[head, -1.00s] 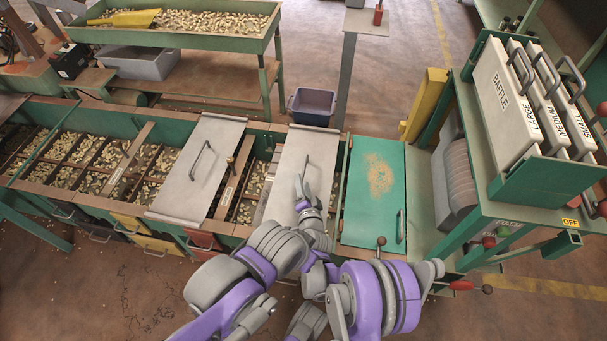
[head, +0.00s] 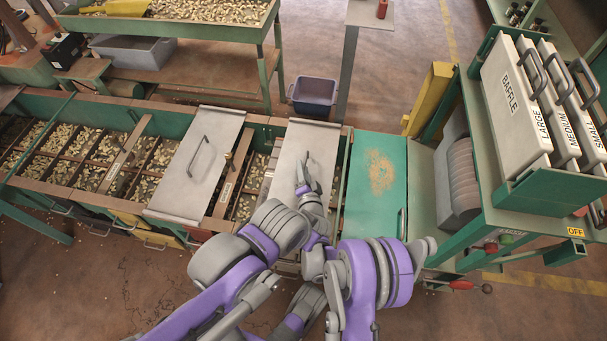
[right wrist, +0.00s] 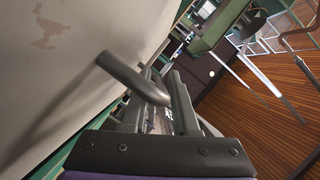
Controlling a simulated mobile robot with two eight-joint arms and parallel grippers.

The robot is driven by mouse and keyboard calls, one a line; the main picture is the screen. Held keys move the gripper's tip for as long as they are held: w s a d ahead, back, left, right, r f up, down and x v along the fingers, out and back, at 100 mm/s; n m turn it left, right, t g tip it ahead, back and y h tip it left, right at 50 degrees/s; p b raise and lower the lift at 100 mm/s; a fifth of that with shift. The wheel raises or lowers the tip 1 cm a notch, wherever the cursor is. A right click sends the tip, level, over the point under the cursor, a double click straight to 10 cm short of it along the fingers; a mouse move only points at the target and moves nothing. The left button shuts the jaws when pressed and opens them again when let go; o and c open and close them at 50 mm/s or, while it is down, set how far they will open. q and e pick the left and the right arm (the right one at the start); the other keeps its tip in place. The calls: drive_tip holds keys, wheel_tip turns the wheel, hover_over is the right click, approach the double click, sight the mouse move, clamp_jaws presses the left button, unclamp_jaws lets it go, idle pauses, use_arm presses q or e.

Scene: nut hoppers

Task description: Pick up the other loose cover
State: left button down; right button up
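Two grey flat covers with bar handles lie on the green hopper bench. The left cover (head: 183,183) is untouched, with its handle (head: 198,156) clear. The right cover (head: 312,136) has my right gripper (head: 305,178) over it, at its handle. In the right wrist view the pale cover (right wrist: 60,60) fills the upper left, and its dark handle (right wrist: 122,75) runs down to the fingers (right wrist: 155,108). The fingers look apart, with the handle close to or between them; contact is not clear. My left gripper does not show.
A green panel (head: 375,190) lies right of the right cover. Left are open bins (head: 85,150) of nuts. At right a green rack holds baffle plates (head: 515,100). Behind stand a purple bin (head: 314,93) and a nut tray (head: 270,28).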

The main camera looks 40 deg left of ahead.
clamp_jaws()
idle(1.1)
